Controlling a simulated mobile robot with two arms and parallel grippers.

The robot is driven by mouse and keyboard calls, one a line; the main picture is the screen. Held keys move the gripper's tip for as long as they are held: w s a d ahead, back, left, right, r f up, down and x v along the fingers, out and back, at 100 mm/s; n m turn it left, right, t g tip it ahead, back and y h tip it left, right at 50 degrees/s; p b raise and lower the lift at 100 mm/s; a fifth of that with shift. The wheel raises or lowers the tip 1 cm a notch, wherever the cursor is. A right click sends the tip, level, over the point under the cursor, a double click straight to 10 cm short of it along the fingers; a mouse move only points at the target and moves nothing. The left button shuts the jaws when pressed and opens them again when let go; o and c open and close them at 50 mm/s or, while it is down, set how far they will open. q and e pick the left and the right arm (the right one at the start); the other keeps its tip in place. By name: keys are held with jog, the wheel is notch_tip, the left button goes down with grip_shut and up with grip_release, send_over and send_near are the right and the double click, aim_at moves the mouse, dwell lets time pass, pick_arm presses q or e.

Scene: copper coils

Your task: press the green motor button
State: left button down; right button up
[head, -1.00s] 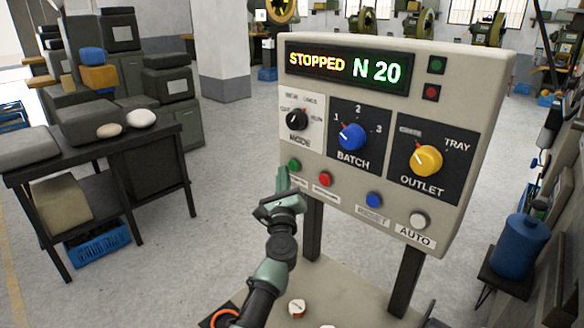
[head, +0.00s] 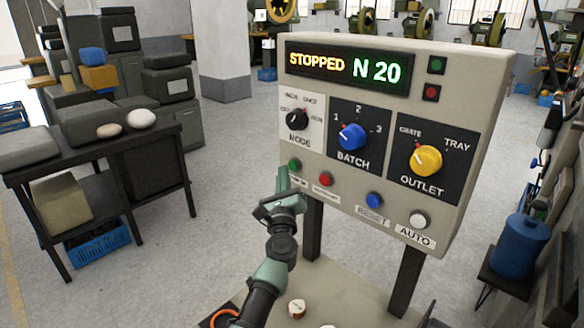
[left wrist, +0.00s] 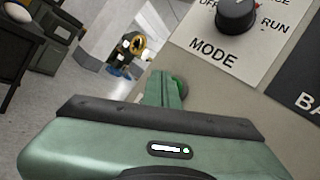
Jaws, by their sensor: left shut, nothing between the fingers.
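The green button (head: 294,165) is at the left end of the button row on the beige control panel (head: 400,215), below the black MODE knob (head: 297,118). My left gripper (head: 282,180) is shut and empty, its fingertips pointing up at the panel's lower left, just beside and below the green button. In the left wrist view the shut fingers (left wrist: 165,88) partly hide the green button (left wrist: 180,87). I cannot tell whether they touch it. The display (head: 347,68) reads STOPPED N 20. My right gripper is not in view.
A red button (head: 325,179), a blue RESET button (head: 374,200) and a white AUTO button (head: 418,219) share the row. The blue BATCH knob (head: 352,136) and yellow OUTLET knob (head: 426,160) are above. A dark bench (head: 150,160) stands left; open floor lies between.

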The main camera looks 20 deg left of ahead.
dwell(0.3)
pick_arm(q)
jog(key=shift+w+d+b, duration=0.15)
jog(key=shift+w+b, duration=0.25)
jog(key=shift+w, duration=0.05)
jog(key=shift+w+d+b, duration=0.15)
jog(key=shift+w+b, duration=0.3)
jog(key=shift+b, duration=0.05)
dwell(0.6)
jog(key=shift+s, duration=0.1)
jog(key=shift+s+a+p, duration=0.3)
jog(key=shift+s+p, duration=0.15)
jog(key=shift+s, duration=0.35)
jog(key=s, duration=0.1)
jog(key=s+a+p, duration=0.1)
jog(key=s, duration=0.1)
jog(key=s+p, duration=0.1)
jog(key=shift+s+a, duration=0.35)
